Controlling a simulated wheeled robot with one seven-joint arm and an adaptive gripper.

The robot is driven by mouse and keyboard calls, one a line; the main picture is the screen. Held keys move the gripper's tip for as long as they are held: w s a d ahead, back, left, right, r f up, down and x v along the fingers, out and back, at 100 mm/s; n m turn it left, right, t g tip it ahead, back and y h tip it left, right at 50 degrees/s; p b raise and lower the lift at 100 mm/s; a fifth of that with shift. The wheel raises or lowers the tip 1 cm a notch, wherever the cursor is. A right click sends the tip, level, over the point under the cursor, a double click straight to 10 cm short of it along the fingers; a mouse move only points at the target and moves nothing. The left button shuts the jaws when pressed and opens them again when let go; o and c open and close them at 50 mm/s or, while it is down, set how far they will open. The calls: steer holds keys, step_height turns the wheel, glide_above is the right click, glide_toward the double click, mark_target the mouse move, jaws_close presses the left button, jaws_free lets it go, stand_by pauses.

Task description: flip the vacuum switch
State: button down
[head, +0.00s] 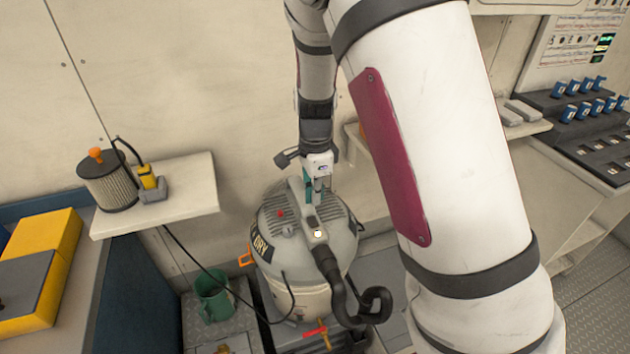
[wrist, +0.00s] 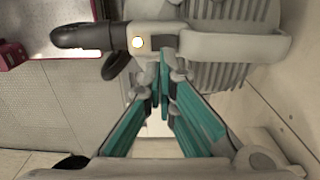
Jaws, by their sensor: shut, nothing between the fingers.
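The vacuum (head: 340,258) is a grey canister with a ribbed top and a black hose. A pale housing with a handle runs across its lid. On this housing sits a small glowing white spot (head: 318,233), also in the wrist view (wrist: 138,42). Beside the spot is a small dark patch (wrist: 163,43), possibly the switch; its position cannot be told. My gripper (head: 312,201) has teal fingers and points down over the lid, behind the glowing spot. In the wrist view the fingertips (wrist: 164,62) are together and empty, close to the dark patch. Contact cannot be told.
A wall shelf (head: 185,205) at left holds a filter cartridge (head: 108,182) and a small yellow device (head: 148,178). A green mug (head: 212,295) stands beside the vacuum. A yellow case (head: 40,265) is far left. A panel of blue switches (head: 585,105) is at right.

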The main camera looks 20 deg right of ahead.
mark_target(315, 221)
step_height(315, 221, down, 7)
steer(key=shift+r, duration=0.2)
stand_by(0.3)
steer(key=shift+s+f, duration=0.5)
steer(key=shift+f, duration=0.1)
steer(key=shift+s+f, duration=0.1)
steer(key=shift+s, duration=0.05)
steer(key=shift+w+r, duration=0.2)
steer(key=shift+w, duration=0.8)
steer(key=shift+r, duration=0.4)
steer(key=s+r+p, duration=0.3)
steer(key=r, duration=1)
steer(key=shift+s+r, duration=0.2)
